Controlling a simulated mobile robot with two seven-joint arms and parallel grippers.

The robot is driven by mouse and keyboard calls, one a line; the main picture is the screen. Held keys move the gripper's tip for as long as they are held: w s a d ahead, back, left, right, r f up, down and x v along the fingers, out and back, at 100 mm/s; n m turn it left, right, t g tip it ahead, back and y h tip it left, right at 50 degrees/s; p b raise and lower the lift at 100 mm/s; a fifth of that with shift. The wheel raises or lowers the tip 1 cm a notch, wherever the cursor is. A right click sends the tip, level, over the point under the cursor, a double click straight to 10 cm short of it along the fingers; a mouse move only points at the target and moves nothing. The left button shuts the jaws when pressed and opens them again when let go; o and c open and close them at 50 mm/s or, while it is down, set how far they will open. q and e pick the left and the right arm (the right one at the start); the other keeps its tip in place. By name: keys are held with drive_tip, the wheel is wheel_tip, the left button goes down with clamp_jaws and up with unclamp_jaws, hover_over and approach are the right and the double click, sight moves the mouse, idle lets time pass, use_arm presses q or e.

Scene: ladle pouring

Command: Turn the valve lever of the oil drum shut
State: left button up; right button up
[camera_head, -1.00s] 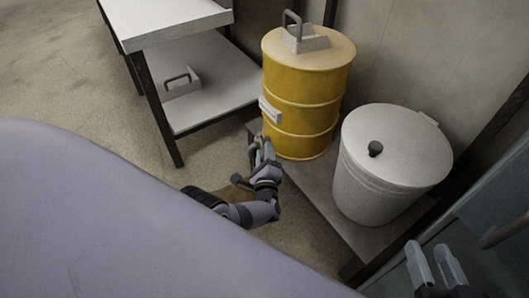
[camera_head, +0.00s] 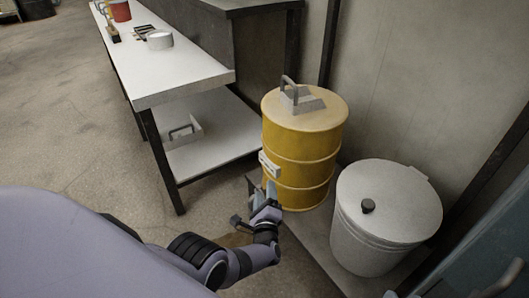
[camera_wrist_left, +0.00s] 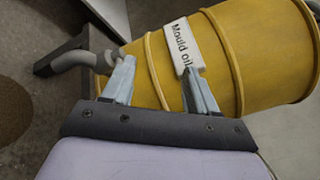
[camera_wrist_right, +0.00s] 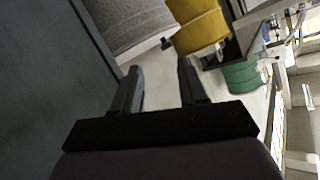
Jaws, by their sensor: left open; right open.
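The yellow oil drum (camera_head: 305,150) stands on a low platform, with a metal handle piece on its lid. Its white "Mould oil" label (camera_wrist_left: 182,45) shows in the left wrist view. A grey bent spout of the drum's valve (camera_wrist_left: 72,62) sticks out at the drum's lower end there. The lever itself is hard to make out. My left gripper (camera_wrist_left: 160,88) is open and empty in front of the drum, one finger overlapping the valve fitting and the other near the label. Contact cannot be told. My right gripper (camera_wrist_right: 160,85) is open and empty, away from the drum.
A grey lidded bin (camera_head: 385,215) stands right of the drum. A white-topped table (camera_head: 175,65) with a lower shelf (camera_head: 215,135) is left of it. A green drum (camera_wrist_right: 242,77) shows in the right wrist view. Open floor (camera_head: 60,100) lies at the left.

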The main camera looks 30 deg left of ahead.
use_arm(q)
wheel_tip(320, 180, up, 14)
drive_tip(key=p, duration=1.3)
drive_tip(key=shift+r, duration=0.15)
use_arm(e)
drive_tip(key=s+d+g+h, duration=0.1)
drive_tip(key=s+d+h, duration=0.3)
drive_tip(key=d, duration=0.5)
drive_tip(key=shift+d+r+g+h, duration=0.15)
drive_tip(key=shift+r+g+h, duration=0.15)
drive_tip(key=shift+r+h, duration=0.15)
use_arm(q)
drive_tip(key=shift+c, duration=0.3)
